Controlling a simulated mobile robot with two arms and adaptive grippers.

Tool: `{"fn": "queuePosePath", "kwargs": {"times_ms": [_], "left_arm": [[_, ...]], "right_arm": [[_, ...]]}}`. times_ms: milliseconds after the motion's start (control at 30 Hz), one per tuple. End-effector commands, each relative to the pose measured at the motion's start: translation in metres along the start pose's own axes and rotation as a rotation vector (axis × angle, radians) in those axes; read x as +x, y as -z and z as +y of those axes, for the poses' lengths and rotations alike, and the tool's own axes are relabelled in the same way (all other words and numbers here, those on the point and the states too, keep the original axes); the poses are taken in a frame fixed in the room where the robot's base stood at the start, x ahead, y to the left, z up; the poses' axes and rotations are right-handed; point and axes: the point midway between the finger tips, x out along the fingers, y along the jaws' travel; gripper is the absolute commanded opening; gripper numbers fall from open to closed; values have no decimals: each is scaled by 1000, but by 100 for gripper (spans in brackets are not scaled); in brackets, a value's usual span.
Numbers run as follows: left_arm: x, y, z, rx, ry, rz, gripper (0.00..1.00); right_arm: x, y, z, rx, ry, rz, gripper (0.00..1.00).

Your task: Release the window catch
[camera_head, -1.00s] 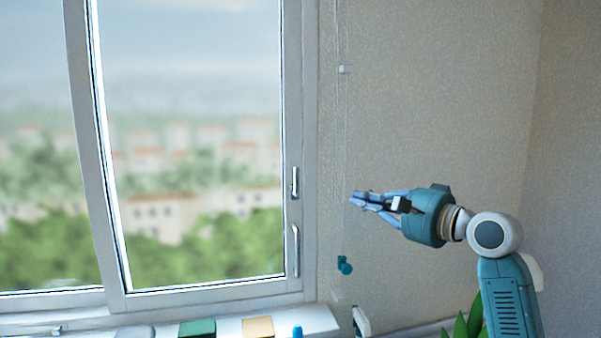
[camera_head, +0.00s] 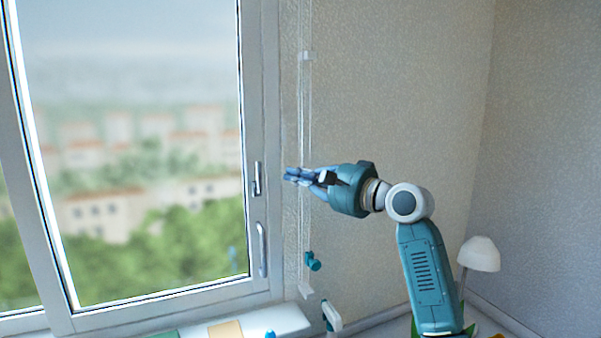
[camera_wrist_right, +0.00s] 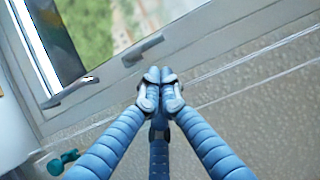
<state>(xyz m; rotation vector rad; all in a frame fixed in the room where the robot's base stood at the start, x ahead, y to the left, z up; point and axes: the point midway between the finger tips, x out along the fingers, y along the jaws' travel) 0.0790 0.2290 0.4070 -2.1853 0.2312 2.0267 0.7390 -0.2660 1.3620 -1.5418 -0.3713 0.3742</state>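The window's frame carries two silver fittings on its right stile. The upper, shorter one looks like the window catch (camera_head: 257,178); it also shows in the right wrist view (camera_wrist_right: 143,50). The lower, longer one is a pull handle (camera_head: 262,250), at the left in the right wrist view (camera_wrist_right: 70,92). My right gripper (camera_head: 289,175) is level with the catch, a little to its right, and apart from it in the picture. In the right wrist view its blue fingertips (camera_wrist_right: 160,82) are together with nothing between them. My left gripper is not in view.
A thin clear track or cord (camera_head: 304,120) runs down the wall beside the window, with a teal knob (camera_head: 313,261) low on it. The sill (camera_head: 290,318) holds coloured items. A white lamp (camera_head: 479,254) stands at the lower right.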

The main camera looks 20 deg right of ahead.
Motion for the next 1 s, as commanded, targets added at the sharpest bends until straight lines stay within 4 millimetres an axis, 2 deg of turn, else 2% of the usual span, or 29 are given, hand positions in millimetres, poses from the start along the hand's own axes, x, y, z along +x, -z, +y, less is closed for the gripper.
{"fn": "queuePosePath", "kwargs": {"times_ms": [33,167,400,633,1000], "left_arm": [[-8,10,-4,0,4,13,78],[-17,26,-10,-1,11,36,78],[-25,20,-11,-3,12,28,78],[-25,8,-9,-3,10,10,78],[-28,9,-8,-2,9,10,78]], "right_arm": [[11,-1,-5,2,0,-2,0],[34,-1,-4,3,-1,-2,0],[59,0,-2,-1,0,0,0],[62,0,0,-2,0,0,0],[60,4,-3,-25,-10,1,0]]}}
